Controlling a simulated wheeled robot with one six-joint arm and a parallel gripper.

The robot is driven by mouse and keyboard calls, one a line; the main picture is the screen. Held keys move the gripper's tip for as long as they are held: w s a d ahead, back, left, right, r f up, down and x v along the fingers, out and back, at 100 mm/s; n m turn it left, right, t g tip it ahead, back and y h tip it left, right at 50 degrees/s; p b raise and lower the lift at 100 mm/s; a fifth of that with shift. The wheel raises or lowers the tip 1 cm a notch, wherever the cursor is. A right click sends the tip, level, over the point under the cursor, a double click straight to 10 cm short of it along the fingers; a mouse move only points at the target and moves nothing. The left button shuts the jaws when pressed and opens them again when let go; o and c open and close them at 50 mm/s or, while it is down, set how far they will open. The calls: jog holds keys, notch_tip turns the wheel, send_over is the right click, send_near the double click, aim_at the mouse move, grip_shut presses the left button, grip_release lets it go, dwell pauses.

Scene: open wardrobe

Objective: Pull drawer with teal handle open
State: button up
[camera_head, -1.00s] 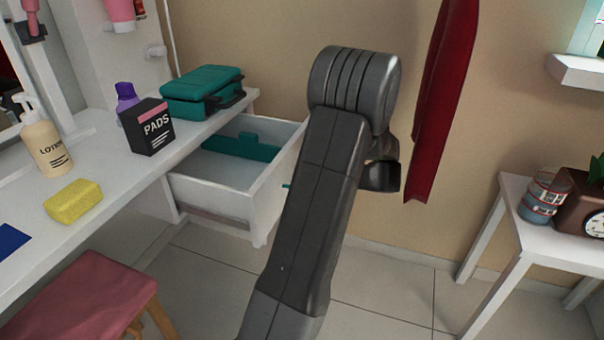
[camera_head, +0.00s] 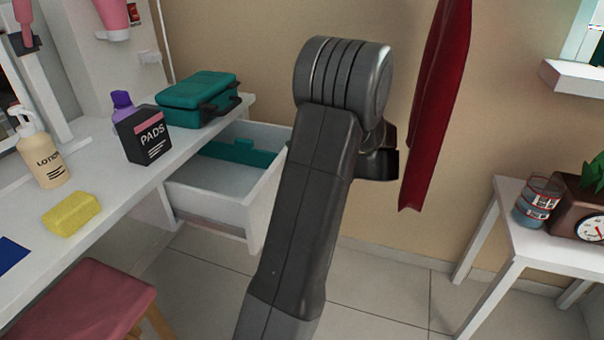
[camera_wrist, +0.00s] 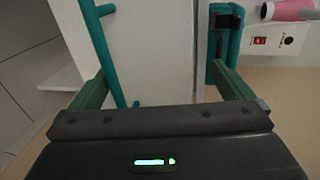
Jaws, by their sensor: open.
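The drawer (camera_head: 215,205) under the white tabletop stands pulled out, with its white box open to view and a teal piece (camera_head: 240,152) inside it. In the wrist view, a teal bar handle (camera_wrist: 97,40) stands off the white drawer front (camera_wrist: 155,45). My gripper (camera_wrist: 165,85) is open, its two green fingers spread in front of the drawer front. The handle lies near the left finger; I cannot tell whether they touch.
A teal case (camera_head: 197,98), a PADS box (camera_head: 142,135), lotion (camera_head: 42,150) and a yellow sponge (camera_head: 71,213) are on the tabletop. A pink stool (camera_head: 85,305) stands below. A red hanging panel (camera_head: 435,110) and a side table (camera_head: 500,235) are to the right.

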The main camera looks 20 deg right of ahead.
jog(key=r, duration=0.3)
jog(key=w+r+p, duration=0.1)
jog(key=r, duration=0.1)
jog(key=shift+d, duration=0.25)
jog(key=s+d+f+p, duration=0.1)
jog(key=s+d+p, duration=0.1)
jog(key=s+d, duration=0.4)
jog(key=shift+s+d+f+g+h, duration=0.25)
jog(key=shift+d+g+h, duration=0.05)
jog(key=shift+d, duration=0.35)
jog(key=shift+s+d+r, duration=0.2)
jog(key=shift+s+r, duration=0.1)
jog(key=shift+s, duration=0.25)
jog(key=shift+s+d+r, duration=0.15)
jog(key=shift+s+r, duration=0.1)
jog(key=shift+s, duration=0.25)
jog(key=c, duration=1.2)
jog(key=shift+s+d+f+p, duration=0.1)
jog(key=shift+s+d+p, duration=0.2)
jog(key=shift+s+d, duration=0.35)
jog(key=shift+s+d+r+p, duration=0.1)
jog(key=shift+s+d+p, duration=0.2)
jog(key=shift+d, duration=0.6)
jog(key=shift+s+d+f+p, duration=0.1)
jog(key=shift+s+d+p, duration=0.15)
jog(key=shift+s+d, duration=0.4)
jog(key=shift+c, duration=0.2)
jog(key=shift+w, duration=0.15)
